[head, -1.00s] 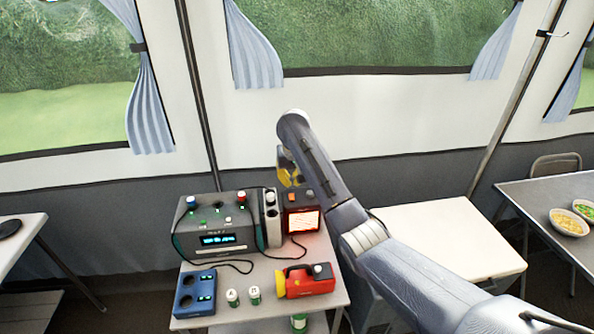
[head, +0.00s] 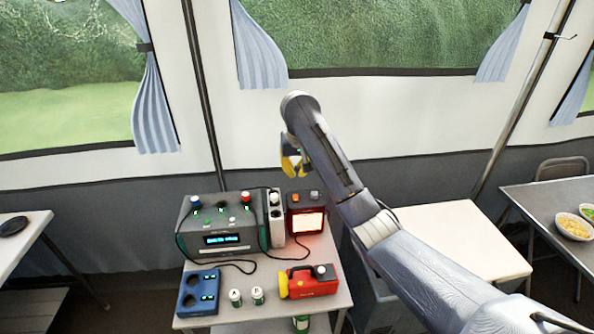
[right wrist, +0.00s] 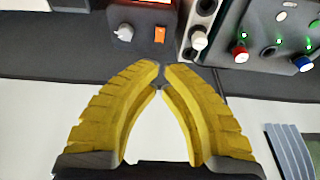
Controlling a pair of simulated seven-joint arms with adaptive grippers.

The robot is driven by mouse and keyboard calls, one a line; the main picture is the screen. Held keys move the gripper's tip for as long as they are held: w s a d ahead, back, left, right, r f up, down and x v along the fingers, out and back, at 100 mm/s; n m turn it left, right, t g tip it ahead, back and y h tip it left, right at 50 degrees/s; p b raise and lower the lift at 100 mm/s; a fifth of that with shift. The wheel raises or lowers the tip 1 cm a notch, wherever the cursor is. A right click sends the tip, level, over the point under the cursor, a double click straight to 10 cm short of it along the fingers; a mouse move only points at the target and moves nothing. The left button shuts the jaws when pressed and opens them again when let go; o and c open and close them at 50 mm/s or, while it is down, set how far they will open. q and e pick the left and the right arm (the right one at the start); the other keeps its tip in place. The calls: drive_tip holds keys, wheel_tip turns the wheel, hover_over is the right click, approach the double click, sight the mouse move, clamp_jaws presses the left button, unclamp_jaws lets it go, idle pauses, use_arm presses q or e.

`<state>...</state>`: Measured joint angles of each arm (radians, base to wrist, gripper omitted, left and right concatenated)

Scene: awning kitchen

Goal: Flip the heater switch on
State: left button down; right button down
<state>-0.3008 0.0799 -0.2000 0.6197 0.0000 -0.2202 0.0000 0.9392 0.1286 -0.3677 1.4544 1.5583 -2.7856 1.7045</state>
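The heater (head: 308,222) is a small dark box with a bright orange-red glowing front panel, at the back right of the small table. On its top are an orange switch (head: 294,198) and a grey knob (head: 314,195). The right wrist view shows the orange switch (right wrist: 160,34) and the grey knob (right wrist: 125,33) beyond the fingertips. My right gripper (head: 291,176) has yellow fingers and hangs above and behind the heater, apart from it. Its fingertips (right wrist: 161,64) meet or nearly meet, with nothing between them. My left gripper is out of view.
A grey control box (head: 240,213) with knobs and a blue display stands left of the heater, with a white-topped unit (head: 274,228) between. Cables cross the tabletop.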

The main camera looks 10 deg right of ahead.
drive_tip(key=shift+s+r, duration=0.1)
drive_tip(key=shift+s, duration=0.2)
drive_tip(key=shift+d, duration=0.15)
